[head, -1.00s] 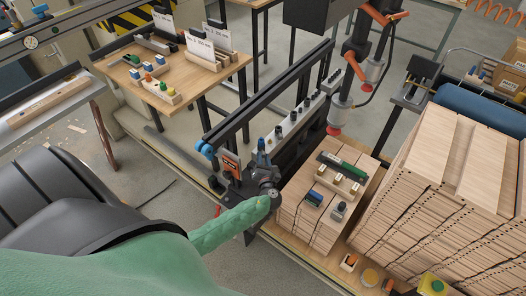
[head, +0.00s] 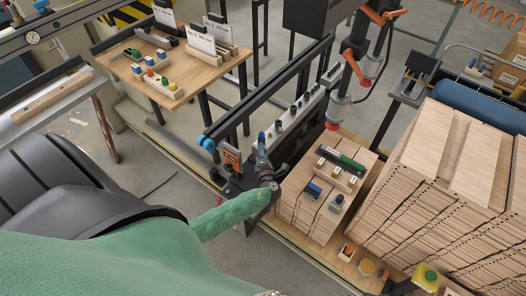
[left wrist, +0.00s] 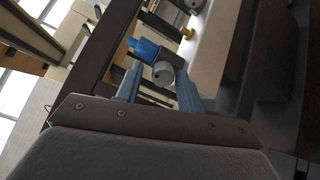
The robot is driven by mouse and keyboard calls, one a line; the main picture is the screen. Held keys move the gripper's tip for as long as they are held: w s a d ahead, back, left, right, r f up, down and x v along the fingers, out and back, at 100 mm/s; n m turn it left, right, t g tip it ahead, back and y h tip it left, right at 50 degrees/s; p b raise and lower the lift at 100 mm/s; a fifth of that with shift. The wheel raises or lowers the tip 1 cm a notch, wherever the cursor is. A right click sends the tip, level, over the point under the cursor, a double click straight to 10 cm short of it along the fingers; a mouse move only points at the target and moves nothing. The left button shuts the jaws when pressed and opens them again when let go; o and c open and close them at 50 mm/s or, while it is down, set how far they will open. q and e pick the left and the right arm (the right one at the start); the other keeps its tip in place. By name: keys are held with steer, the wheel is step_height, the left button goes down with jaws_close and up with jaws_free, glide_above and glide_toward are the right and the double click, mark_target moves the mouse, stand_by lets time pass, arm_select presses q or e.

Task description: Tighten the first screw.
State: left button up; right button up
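My left gripper (head: 262,152) is at the end of the green-sleeved arm, against the front end of the dark boring-line machine rail (head: 275,88). In the left wrist view its two blue-grey fingers (left wrist: 160,72) stand apart. Between and just beyond their tips is a grey round knob (left wrist: 163,74) joined to a bright blue part (left wrist: 143,48). A gap shows between the left finger and the knob. The knob may be the first screw; I cannot tell for sure. In the head view it is mostly hidden by my gripper. My right gripper is not in view.
A stack of boards (head: 445,165) stands at the right. A smaller stack (head: 310,215) beside the machine bears small blocks. An orange label box (head: 232,158) sits just left of my gripper. A table (head: 205,75) with pegs and cards is at the back left.

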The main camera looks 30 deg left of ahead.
arm_select(q)
steer(key=shift+s+d+f, duration=0.1)
steer(key=shift+d+f, duration=0.05)
steer(key=shift+f, duration=0.1)
steer(key=v, duration=0.6)
steer(key=shift+s+d, duration=0.25)
steer(key=shift+s, duration=0.05)
steer(key=shift+r, duration=0.1)
stand_by(0.5)
